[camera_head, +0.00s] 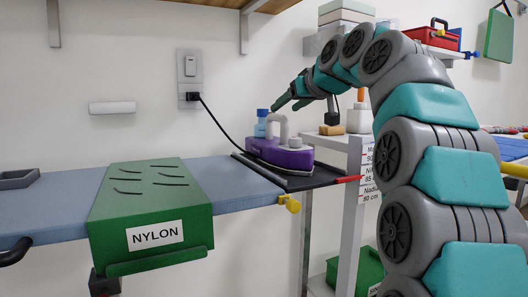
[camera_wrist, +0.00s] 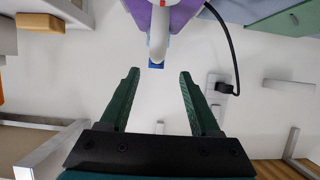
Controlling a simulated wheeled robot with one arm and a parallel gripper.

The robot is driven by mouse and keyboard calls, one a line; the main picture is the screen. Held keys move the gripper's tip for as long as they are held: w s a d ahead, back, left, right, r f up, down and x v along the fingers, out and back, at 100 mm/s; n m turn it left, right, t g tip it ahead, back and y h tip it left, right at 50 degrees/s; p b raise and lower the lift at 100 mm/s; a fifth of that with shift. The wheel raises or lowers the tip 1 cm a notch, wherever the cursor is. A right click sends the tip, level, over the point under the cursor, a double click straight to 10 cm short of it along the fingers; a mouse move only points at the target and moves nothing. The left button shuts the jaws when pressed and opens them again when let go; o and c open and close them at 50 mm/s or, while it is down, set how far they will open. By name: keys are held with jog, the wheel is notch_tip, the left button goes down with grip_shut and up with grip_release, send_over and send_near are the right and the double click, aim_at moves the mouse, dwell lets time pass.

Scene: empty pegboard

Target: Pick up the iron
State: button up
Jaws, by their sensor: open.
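The purple iron (camera_head: 280,153) sits on a dark rest plate (camera_head: 318,178) at the right end of the ironing board in the head view. It has a grey arched handle, a blue cap at its back left and a black cord running to the wall socket. My gripper (camera_head: 288,100) is above the iron, slightly right of the blue cap. In the wrist view my gripper (camera_wrist: 157,75) is open with two green fingers and nothing between them. The iron (camera_wrist: 178,18) shows at the top centre there, its pale handle just beyond the fingertips. Its far part is cut off.
A green box labelled NYLON (camera_head: 152,210) stands on the blue ironing board (camera_head: 45,205). The wall socket (camera_head: 190,78) is behind, with the cord (camera_head: 220,128) hanging from it. A labelled white shelf stand (camera_head: 350,215) with bottles is right of the iron.

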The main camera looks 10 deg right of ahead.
aim_at(277, 116)
jog(key=shift+x, duration=1.55)
jog(key=x, duration=0.4)
jog(key=shift+d+f, duration=0.25)
jog(key=shift+d, duration=0.05)
jog(key=shift+w+a+f, duration=0.1)
jog(key=shift+w+a, duration=0.05)
jog(key=shift+w, duration=0.2)
grip_shut()
